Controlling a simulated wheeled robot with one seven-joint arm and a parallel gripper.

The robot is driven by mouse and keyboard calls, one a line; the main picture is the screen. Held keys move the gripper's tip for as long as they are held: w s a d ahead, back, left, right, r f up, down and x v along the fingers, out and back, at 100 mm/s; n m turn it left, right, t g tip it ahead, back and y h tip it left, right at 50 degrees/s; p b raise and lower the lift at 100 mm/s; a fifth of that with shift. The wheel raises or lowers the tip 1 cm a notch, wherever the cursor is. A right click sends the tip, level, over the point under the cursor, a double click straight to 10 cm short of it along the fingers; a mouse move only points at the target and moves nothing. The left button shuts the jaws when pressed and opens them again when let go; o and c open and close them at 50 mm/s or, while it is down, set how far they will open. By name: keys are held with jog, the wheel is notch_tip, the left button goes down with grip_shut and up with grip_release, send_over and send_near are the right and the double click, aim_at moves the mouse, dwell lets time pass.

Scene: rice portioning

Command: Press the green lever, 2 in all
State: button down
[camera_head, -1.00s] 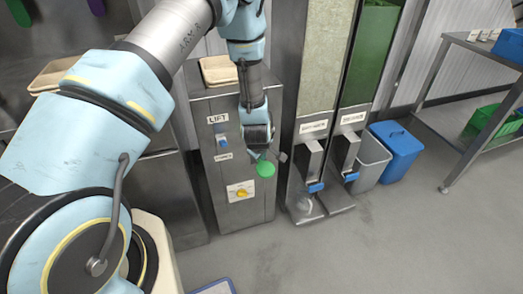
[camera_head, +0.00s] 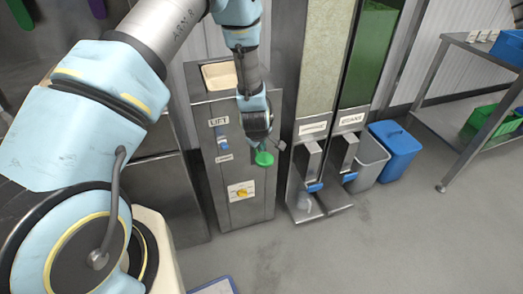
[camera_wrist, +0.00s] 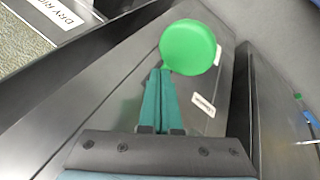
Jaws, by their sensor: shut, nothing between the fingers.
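The green lever's round knob (camera_head: 264,159) sticks out from the front of the grey metal cabinet (camera_head: 245,212) labelled LIFT. My gripper (camera_head: 258,147) is at the knob, just above it in the head view. In the wrist view the green knob (camera_wrist: 190,47) lies right at the tips of my gripper's teal fingers (camera_wrist: 160,72). The fingers are shut together with nothing between them. Whether the fingertips touch the knob, I cannot tell. The lever's shaft is mostly hidden behind my gripper.
Two dispensers with blue levers (camera_head: 315,187) stand close on the right. Grey and blue bins (camera_head: 398,150) stand beyond them. Floor in front is mostly clear.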

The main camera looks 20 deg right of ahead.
jog(key=shift+w+r, duration=0.2)
jog(key=shift+r, duration=0.25)
jog(key=r+p, duration=0.1)
jog(key=w+r+p, duration=0.1)
jog(key=r, duration=0.1)
jog(key=r+p, duration=0.1)
jog(key=shift+w+d+r, duration=0.1)
jog(key=shift+w+r, duration=0.25)
jog(key=shift+r, duration=0.05)
dwell(0.7)
jog(key=w+a+r+m, duration=0.1)
jog(key=w+a+r, duration=0.2)
jog(key=a+r, duration=0.65)
jog(key=s+a+r+m+g+y, duration=0.1)
jog(key=s+a+r, duration=0.3)
jog(key=a, duration=0.5)
jog(key=s+a+r+m+g+y, duration=0.1)
jog(key=s+a+r+m, duration=0.1)
jog(key=s+a+r, duration=0.3)
jog(key=s+a+r+m+g+y, duration=0.1)
jog(key=s+a+r, duration=0.3)
jog(key=a, duration=0.9)
notch_tip(320, 180, up, 2)
jog(key=shift+s+r+m, duration=0.1)
jog(key=shift+s+m, duration=0.15)
jog(key=shift+m, duration=0.05)
